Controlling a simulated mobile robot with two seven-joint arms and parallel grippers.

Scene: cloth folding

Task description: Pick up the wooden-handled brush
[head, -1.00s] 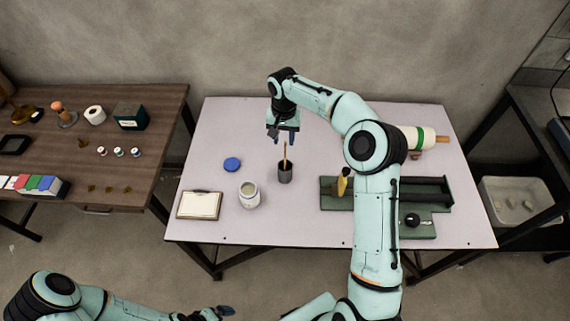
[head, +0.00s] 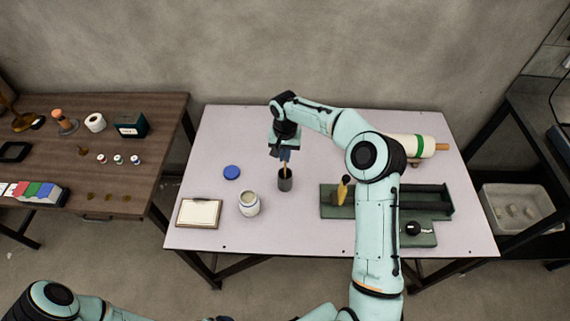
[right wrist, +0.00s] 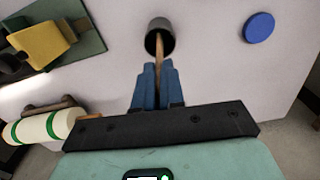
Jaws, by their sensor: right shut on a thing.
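The wooden-handled brush (head: 286,168) stands in a dark grey cup (head: 285,184) near the middle of the white table, its handle pointing up. My right gripper (head: 285,156) is above the cup, shut on the upper part of the handle. In the right wrist view the blue fingers (right wrist: 158,84) close around the wooden handle (right wrist: 160,47), which runs down into the cup (right wrist: 159,32). The brush's lower end is hidden inside the cup. My left arm shows at the bottom left of the head view; its gripper is mostly cut off at the lower edge.
A white jar (head: 249,204), a blue lid (head: 232,172) and a clipboard (head: 199,213) lie left of the cup. A green tray (head: 338,212) with a yellow-handled tool (head: 343,189) is to the right. A green-banded roll (head: 417,146) lies at the back right.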

